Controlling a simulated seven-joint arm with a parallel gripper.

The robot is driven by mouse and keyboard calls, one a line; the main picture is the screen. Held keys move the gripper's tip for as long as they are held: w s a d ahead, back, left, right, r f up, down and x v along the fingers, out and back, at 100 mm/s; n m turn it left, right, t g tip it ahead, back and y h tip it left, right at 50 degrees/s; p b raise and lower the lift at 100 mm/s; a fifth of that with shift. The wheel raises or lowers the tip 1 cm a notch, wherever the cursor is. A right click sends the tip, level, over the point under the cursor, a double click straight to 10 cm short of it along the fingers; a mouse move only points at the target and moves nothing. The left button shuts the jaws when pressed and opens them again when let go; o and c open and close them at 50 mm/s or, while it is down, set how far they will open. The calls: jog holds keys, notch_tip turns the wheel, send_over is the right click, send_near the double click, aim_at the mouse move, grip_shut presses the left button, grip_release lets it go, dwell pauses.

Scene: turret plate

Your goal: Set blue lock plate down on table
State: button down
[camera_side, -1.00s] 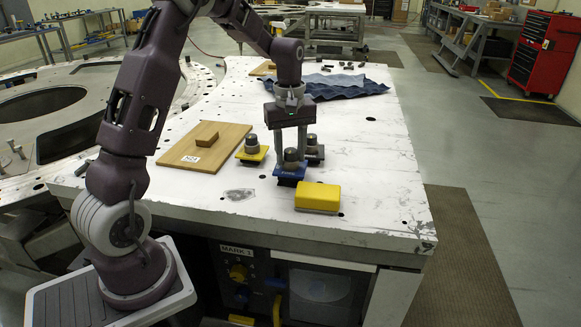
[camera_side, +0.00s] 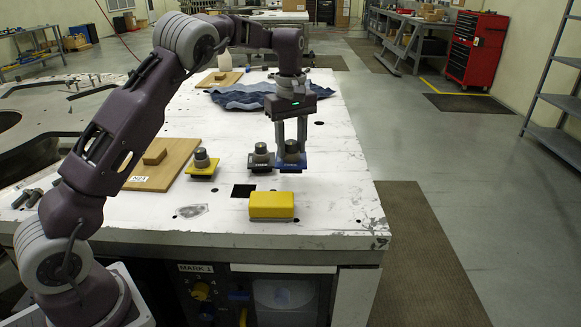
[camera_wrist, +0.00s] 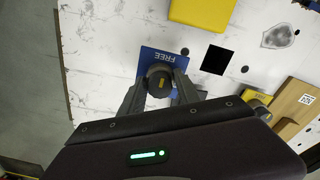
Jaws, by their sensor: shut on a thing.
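The blue lock plate (camera_side: 291,166) is marked FREE and has a dark round knob; it also shows in the wrist view (camera_wrist: 162,58). My gripper (camera_side: 291,150) is shut on that knob, with a finger on each side, as the wrist view (camera_wrist: 160,84) also shows. The plate looks level and at or just above the white table (camera_side: 330,205); I cannot tell if it touches. A black square opening (camera_side: 243,190) in the table lies uncovered to the left and nearer the camera. A dark grey lock plate (camera_side: 261,164) is close to the blue plate's left.
A yellow block (camera_side: 271,206) lies in front of the blue plate. A yellow lock plate (camera_side: 201,170) stands by a wooden board (camera_side: 172,172) on the left. A crumpled blue cloth (camera_side: 243,96) lies behind. The table's right part is clear up to its edge.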

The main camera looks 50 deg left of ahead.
aim_at(291, 160)
notch_tip(291, 160, down, 4)
jog(key=shift+f, duration=0.2)
jog(key=shift+f, duration=0.1)
jog(key=c, duration=0.9)
grip_release()
